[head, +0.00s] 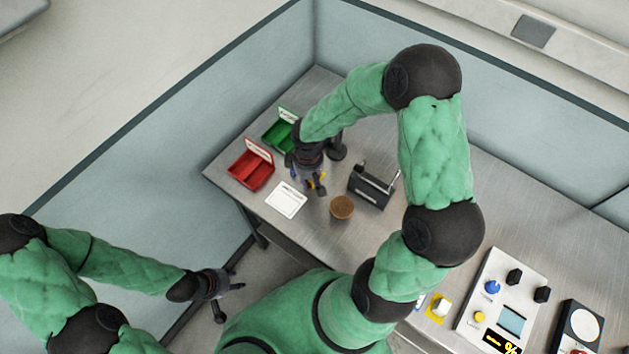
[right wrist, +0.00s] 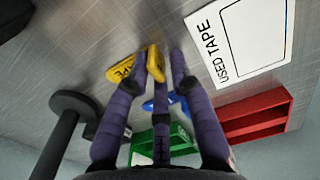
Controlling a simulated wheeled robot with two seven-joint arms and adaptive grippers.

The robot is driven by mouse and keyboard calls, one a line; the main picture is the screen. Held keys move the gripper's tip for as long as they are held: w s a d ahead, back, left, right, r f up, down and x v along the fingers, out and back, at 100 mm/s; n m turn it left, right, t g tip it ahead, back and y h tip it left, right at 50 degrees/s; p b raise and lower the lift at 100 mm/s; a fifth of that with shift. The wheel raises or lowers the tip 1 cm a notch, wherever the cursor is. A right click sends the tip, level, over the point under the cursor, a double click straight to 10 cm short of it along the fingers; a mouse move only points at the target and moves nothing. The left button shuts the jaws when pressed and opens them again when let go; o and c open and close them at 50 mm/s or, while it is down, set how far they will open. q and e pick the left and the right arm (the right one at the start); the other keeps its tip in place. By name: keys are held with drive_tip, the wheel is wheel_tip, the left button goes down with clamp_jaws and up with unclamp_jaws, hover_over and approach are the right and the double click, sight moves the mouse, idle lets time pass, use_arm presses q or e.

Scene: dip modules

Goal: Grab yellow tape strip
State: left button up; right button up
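A yellow tape piece marked "TAPE" (right wrist: 122,70) shows in the right wrist view at my right gripper's (right wrist: 160,66) left finger. A narrow yellow part (right wrist: 155,64) shows between the fingertips; I cannot tell if it belongs to the same piece. The fingertips are close together with gaps between them, and a grip on the yellow is not clear. In the head view my right gripper (head: 315,190) hangs low over the table, with yellow (head: 321,187) partly hidden by the fingers. My left gripper (head: 228,300) is off the table at lower left, fingers spread and empty.
A red bin (head: 250,172), a green bin (head: 280,132) and a white "USED TAPE" card (head: 286,200) lie left of my right gripper. A blue item (right wrist: 165,104) is behind the fingers. A brown round item (head: 342,207) and a black device (head: 371,187) stand to the right.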

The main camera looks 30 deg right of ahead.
clamp_jaws()
